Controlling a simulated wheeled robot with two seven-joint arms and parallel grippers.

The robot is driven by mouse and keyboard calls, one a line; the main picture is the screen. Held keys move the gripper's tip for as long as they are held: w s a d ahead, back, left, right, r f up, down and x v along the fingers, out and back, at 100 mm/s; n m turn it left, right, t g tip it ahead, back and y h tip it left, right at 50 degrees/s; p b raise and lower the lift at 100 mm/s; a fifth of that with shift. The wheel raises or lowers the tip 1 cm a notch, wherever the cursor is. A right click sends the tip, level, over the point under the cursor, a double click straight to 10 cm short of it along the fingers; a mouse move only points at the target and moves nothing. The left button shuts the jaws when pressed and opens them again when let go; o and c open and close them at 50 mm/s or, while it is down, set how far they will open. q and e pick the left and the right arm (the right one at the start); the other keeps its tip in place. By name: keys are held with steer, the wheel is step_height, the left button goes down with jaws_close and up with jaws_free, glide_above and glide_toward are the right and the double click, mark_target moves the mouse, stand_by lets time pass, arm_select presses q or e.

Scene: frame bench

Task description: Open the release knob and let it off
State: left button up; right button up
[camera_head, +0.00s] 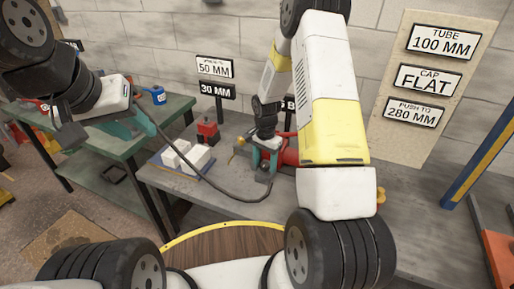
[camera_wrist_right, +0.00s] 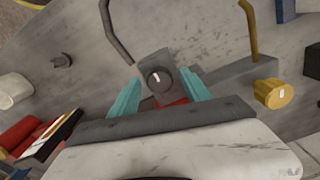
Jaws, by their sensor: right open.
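In the right wrist view, a dark round knob (camera_wrist_right: 158,77) with a white mark sits on a grey block. A yellow knob (camera_wrist_right: 274,93) with a white mark stands to its right; a yellow knob (camera_head: 381,195) also shows at the bench's right in the head view. I cannot tell which is the release knob. My right gripper (camera_wrist_right: 160,97) is open, its teal fingers on either side of the grey block, with no clear contact. In the head view, my right gripper (camera_head: 266,150) is low over the bench.
The grey bench (camera_head: 225,195) holds a red cylinder (camera_head: 291,157), white blocks (camera_head: 185,156) and a red-and-black item (camera_head: 208,131). A dark hose (camera_head: 205,181) curves across it. A green bench (camera_head: 105,146) stands left. Wall signs (camera_head: 416,113) hang behind. Bent rods (camera_wrist_right: 250,30) rise near the yellow knob.

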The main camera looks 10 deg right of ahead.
jaws_close()
steer(key=shift+n, duration=0.3)
steer(key=n, duration=1.2)
steer(key=shift+n, duration=1.9)
